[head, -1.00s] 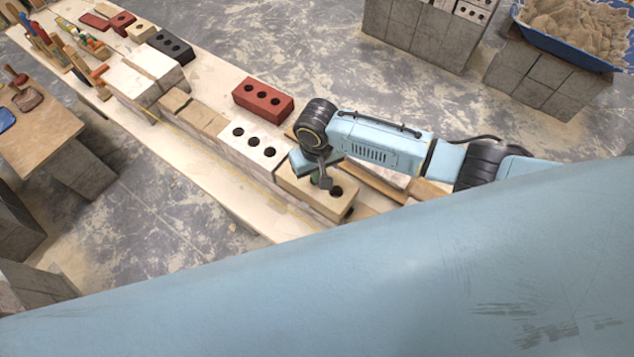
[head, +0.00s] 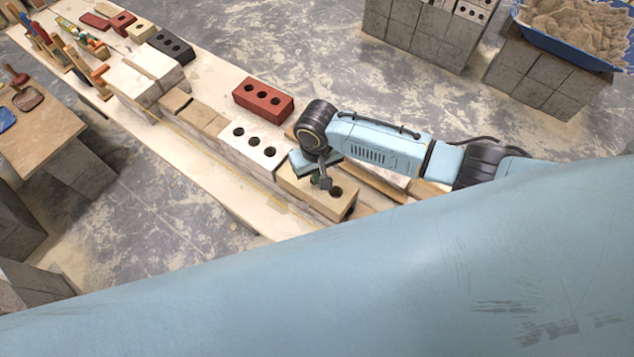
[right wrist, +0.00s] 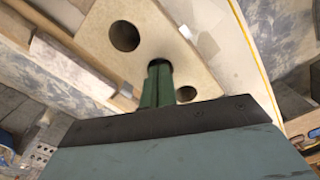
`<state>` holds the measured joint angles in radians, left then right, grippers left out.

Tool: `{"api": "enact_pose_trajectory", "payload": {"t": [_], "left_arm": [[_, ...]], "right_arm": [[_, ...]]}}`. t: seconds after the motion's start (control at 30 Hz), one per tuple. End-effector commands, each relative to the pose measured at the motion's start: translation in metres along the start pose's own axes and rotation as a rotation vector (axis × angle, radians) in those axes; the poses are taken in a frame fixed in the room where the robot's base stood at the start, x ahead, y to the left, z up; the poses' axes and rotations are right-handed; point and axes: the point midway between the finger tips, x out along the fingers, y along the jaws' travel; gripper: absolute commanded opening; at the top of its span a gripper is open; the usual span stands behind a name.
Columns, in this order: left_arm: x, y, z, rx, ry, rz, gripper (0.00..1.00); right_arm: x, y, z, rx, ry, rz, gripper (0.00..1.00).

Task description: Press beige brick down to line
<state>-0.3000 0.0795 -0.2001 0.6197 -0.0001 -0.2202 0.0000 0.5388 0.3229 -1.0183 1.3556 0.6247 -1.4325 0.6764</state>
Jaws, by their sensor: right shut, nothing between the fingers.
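The beige brick (head: 309,203) with round holes lies at the near end of the brick row, beside a white brick. My right gripper (head: 325,182) is shut and empty, pointing down at the beige brick's top. In the right wrist view, the closed green fingertips (right wrist: 158,70) are at the brick top (right wrist: 172,28) among its holes. I cannot tell whether they touch the surface or sit over the middle hole. A thin yellow line (right wrist: 253,52) runs along the row's side in the right wrist view. My left gripper is out of view.
A white three-holed brick (head: 254,146) adjoins the beige one. A red brick (head: 263,99) and a dark brick (head: 171,46) lie loose on the long board. Tools lie at its far end. A blue tub of sand (head: 575,30) stands back right. My own arm covers the foreground.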

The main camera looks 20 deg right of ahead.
Motion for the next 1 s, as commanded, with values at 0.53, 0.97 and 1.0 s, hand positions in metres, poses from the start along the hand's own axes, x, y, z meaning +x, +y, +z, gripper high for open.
{"api": "enact_pose_trajectory", "payload": {"t": [0.53, 0.97, 1.0], "left_arm": [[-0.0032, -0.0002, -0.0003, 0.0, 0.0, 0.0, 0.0], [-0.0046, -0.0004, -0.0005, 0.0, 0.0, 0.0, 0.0], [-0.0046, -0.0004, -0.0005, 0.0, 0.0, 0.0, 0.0]], "right_arm": [[0.0044, -0.0003, 0.0024, 0.001, -0.005, 0.0, 0.0], [0.007, -0.0003, 0.0034, -0.001, -0.007, 0.001, 0.0], [0.0071, -0.0003, 0.0035, -0.001, -0.007, 0.001, 0.0]]}}
